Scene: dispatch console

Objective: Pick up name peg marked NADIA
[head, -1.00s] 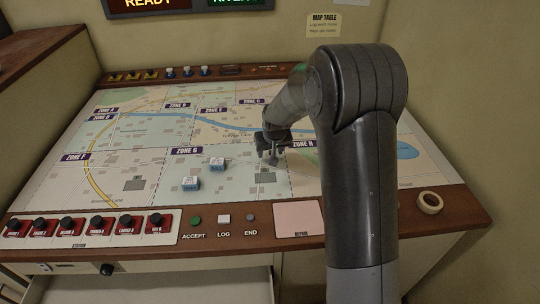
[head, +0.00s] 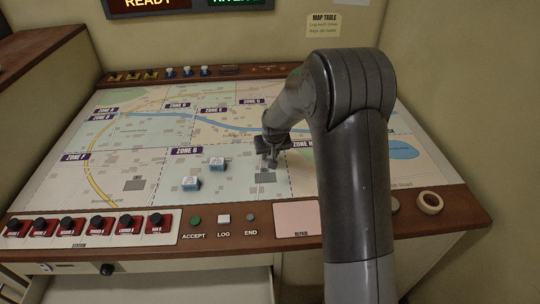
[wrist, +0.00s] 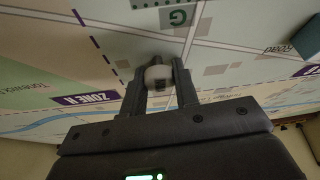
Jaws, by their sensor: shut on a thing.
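My gripper (head: 267,160) is low over the map, near the border of zones G and H. In the wrist view my gripper (wrist: 158,82) is shut on a small pale, rounded peg (wrist: 158,73) held between the fingertips. No name can be read on the peg from this angle, so I cannot tell if it is marked NADIA. In the head view the gripper hides the peg.
Red station switches (head: 86,226) line the front edge. A tape roll (head: 430,202) lies at the right. Much of the map is clear.

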